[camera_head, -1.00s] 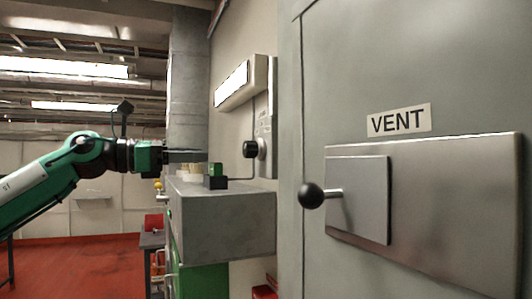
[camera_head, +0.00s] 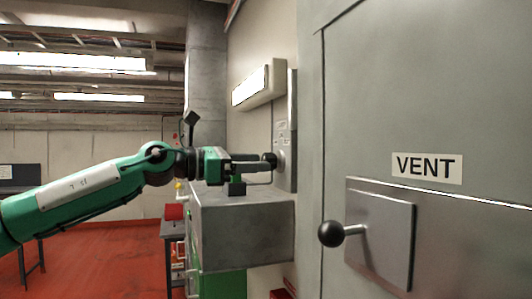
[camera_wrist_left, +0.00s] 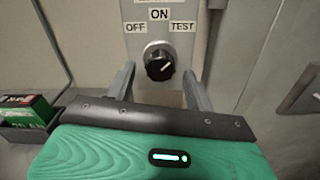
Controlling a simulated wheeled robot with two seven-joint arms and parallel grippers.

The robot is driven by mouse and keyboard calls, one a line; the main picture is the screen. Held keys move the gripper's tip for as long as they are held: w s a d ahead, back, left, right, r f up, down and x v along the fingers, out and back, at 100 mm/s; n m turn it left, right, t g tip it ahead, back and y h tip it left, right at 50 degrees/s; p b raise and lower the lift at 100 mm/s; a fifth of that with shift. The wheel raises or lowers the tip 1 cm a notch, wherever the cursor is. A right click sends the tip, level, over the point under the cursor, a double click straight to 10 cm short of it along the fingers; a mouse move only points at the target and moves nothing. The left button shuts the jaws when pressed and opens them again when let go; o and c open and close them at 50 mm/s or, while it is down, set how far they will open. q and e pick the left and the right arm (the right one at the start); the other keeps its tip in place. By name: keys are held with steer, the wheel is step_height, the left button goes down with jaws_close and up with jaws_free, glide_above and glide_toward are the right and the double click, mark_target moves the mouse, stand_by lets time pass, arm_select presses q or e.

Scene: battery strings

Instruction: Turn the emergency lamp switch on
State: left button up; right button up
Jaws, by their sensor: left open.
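The lamp switch is a black rotary knob (camera_wrist_left: 159,66) with a silver collar on a grey wall plate (camera_wrist_left: 130,15). Labels read OFF at left, ON at top and TEST at right. A pale pointer mark on the knob seems to slant to the upper right, but it is small. My left gripper (camera_wrist_left: 159,74) is open, with one finger on each side of the knob and a visible gap to each. In the head view the left gripper (camera_head: 262,164) reaches the knob (camera_head: 270,158) from the left. The emergency lamp (camera_head: 252,88) has a bright white face above the switch.
A grey box (camera_head: 245,235) juts out below my gripper. A small black tray with a green box (camera_wrist_left: 35,118) sits beside the gripper. At right is a grey cabinet with a VENT label (camera_head: 427,168) and a black ball-ended lever (camera_head: 332,234).

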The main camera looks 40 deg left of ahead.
arm_select(q)
steer(key=shift+p+x, duration=0.8)
steer(key=shift+x, duration=0.65)
steer(key=shift+w+d, duration=0.15)
steer(key=shift+w, duration=0.05)
steer(key=shift+c, duration=0.4)
steer(key=c, duration=0.9)
